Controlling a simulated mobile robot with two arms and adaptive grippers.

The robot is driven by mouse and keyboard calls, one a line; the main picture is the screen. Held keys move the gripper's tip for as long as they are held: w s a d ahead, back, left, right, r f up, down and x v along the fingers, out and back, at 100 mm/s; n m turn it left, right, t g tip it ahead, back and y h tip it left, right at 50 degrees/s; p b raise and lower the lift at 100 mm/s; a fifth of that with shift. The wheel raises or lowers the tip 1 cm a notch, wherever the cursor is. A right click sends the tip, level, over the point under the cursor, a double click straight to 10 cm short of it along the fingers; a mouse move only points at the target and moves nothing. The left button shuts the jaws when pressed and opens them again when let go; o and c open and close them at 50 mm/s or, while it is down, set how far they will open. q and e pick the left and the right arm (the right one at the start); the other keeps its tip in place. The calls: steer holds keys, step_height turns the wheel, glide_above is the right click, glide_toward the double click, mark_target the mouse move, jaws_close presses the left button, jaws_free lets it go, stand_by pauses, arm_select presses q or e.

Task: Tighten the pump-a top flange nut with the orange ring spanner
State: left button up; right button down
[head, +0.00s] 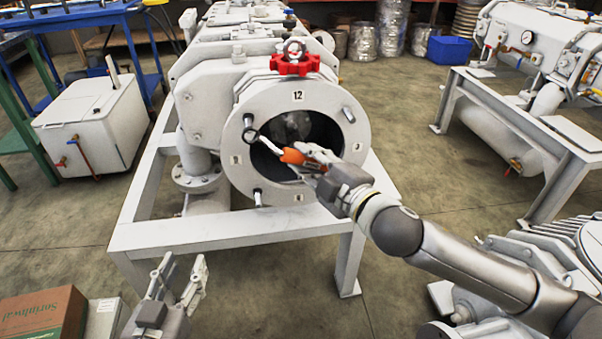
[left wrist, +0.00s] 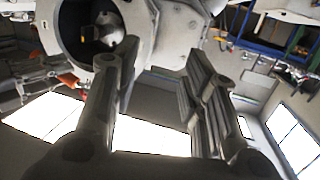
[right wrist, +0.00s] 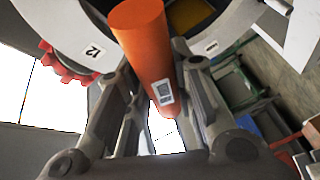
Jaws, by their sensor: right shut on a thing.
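The orange ring spanner (head: 293,156) is held in my right gripper (head: 322,165), its handle between the fingers. I cannot tell whether the ring touches or surrounds a nut. The orange handle (right wrist: 148,45) fills the middle of the right wrist view, between the right fingers; the ring is out of that view. My left gripper (head: 180,282) is open and empty, low in front of the pump frame.
A red handwheel (head: 295,63) sits above the flange. The white pump frame (head: 225,230) stands in front of my left gripper. A cardboard box (head: 42,312) is at lower left, a white tank (head: 95,122) at left. Another pump (head: 540,45) stands at right; floor between is clear.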

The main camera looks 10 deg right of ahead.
arm_select(q)
steer(key=shift+r, duration=0.45)
arm_select(e)
steer(key=shift+a, duration=0.15)
arm_select(q)
steer(key=shift+a+f, duration=0.1)
steer(key=shift+f, duration=0.05)
arm_select(e)
steer(key=shift+p, duration=0.3)
arm_select(q)
steer(key=s+a+f+g+y+p, duration=0.2)
steer(key=s+f+g, duration=0.4)
steer(key=f, duration=0.4)
steer(key=shift+s+a+g, duration=0.15)
steer(key=shift+a+g, duration=0.25)
steer(key=shift+a, duration=0.1)
arm_select(e)
steer(key=shift+w+f, duration=0.1)
steer(key=shift+w, duration=2.75)
arm_select(q)
steer(key=shift+s, duration=0.1)
